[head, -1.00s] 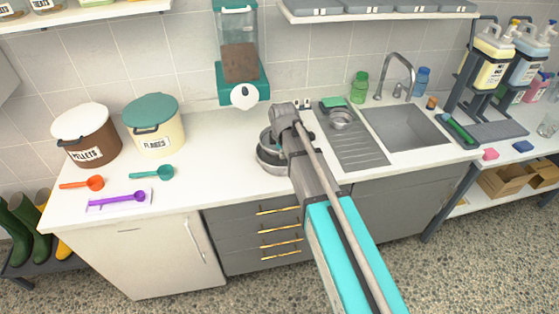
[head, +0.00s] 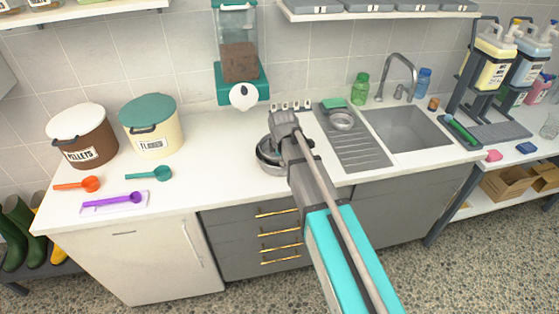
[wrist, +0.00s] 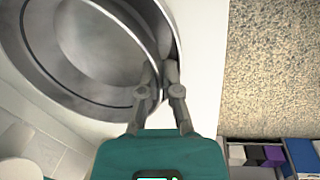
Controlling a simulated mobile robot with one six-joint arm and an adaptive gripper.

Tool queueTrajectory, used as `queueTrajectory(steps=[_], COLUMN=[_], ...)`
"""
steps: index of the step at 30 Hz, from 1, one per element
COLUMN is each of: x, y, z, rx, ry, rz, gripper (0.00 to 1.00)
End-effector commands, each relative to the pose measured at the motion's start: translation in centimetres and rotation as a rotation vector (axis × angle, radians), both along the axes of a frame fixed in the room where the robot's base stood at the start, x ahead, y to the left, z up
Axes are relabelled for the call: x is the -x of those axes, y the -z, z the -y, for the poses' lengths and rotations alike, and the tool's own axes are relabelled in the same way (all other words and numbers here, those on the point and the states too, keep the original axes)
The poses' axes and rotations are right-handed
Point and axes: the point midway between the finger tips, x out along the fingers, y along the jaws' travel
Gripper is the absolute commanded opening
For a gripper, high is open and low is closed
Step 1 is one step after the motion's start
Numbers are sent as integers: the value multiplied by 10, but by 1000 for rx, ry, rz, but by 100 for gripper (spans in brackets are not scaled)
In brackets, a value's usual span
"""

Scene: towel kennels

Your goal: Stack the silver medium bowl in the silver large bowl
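The silver large bowl (head: 268,168) stands on the white counter, left of the sink unit. The silver medium bowl (head: 266,149) sits low inside its opening, slightly tilted; my arm hides their right side. In the wrist view the medium bowl (wrist: 95,45) fills the upper left, with an outer rim curving around it. My gripper (wrist: 164,72) is at the medium bowl's rim, one finger on each side, fingertips close together and shut on the rim. In the head view my gripper (head: 277,135) is over the right part of the bowls. Whether the medium bowl rests on the large bowl's bottom is hidden.
A small silver bowl (head: 342,121) sits on the grey drainboard (head: 360,150) beside the sink (head: 410,130). A food dispenser (head: 241,60) hangs behind the bowls. Two lidded bins (head: 150,135) and several scoops (head: 120,199) are at left. The counter between them and the bowls is clear.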

Motion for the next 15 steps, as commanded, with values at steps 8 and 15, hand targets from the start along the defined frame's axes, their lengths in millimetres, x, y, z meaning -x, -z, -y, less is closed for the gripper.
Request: queueTrajectory(steps=[8, 15], x=[0, 0], y=[7, 8], z=[0, 0], rx=[0, 0], ry=[0, 0], rz=[0, 0], gripper=[0, 6])
